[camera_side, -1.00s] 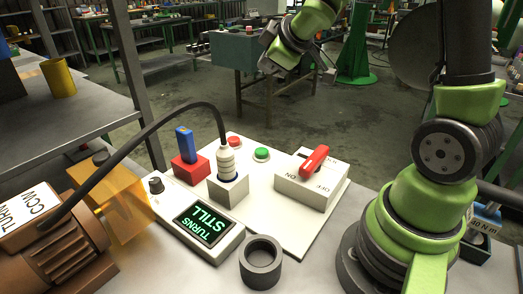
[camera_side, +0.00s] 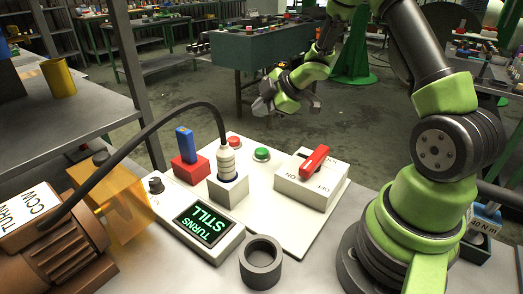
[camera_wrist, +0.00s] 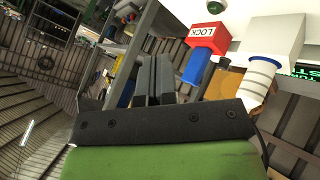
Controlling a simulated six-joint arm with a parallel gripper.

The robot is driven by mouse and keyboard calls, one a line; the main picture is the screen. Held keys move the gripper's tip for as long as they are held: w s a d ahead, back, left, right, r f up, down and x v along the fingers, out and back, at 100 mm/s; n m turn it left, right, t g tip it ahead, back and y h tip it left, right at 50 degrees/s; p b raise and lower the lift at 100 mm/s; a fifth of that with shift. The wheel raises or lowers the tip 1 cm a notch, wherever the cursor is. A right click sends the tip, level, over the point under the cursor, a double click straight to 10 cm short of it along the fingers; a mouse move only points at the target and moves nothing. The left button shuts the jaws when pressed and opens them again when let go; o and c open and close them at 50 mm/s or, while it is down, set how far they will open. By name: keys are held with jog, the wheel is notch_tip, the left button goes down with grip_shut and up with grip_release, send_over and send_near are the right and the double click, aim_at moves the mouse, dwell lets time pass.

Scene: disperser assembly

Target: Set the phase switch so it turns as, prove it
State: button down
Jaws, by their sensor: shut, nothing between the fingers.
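My gripper (camera_side: 288,104) hangs in the air behind and above the white base plate, apart from everything on it. Its fingers (camera_wrist: 152,78) are together in the wrist view, with nothing between them. A red lever (camera_side: 314,160) lies across a white ON/OFF switch box (camera_side: 303,190). A blue piece (camera_side: 185,143) stands upright in a red block (camera_side: 190,170), marked LOCK in the wrist view (camera_wrist: 208,37). A white ribbed plug (camera_side: 227,160) with a black cable sits in a pale socket block (camera_side: 228,190). The display (camera_side: 203,224) reads TURNS STILL. No label names a phase switch.
A brown motor (camera_side: 68,250) labelled TURN CCW stands at left beside a clear orange guard (camera_side: 120,205). A red button (camera_side: 235,142) and green button (camera_side: 262,153) sit at the plate's back. A black knob (camera_side: 156,185) and dark ring (camera_side: 261,262) are nearby.

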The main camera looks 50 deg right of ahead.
aim_at(262, 152)
jog(key=shift+f, duration=4.25)
jog(key=shift+f, duration=0.15)
jog(key=shift+f, duration=0.3)
jog(key=shift+f, duration=0.85)
jog(key=shift+r, duration=1.3)
jog(key=shift+r, duration=2.5)
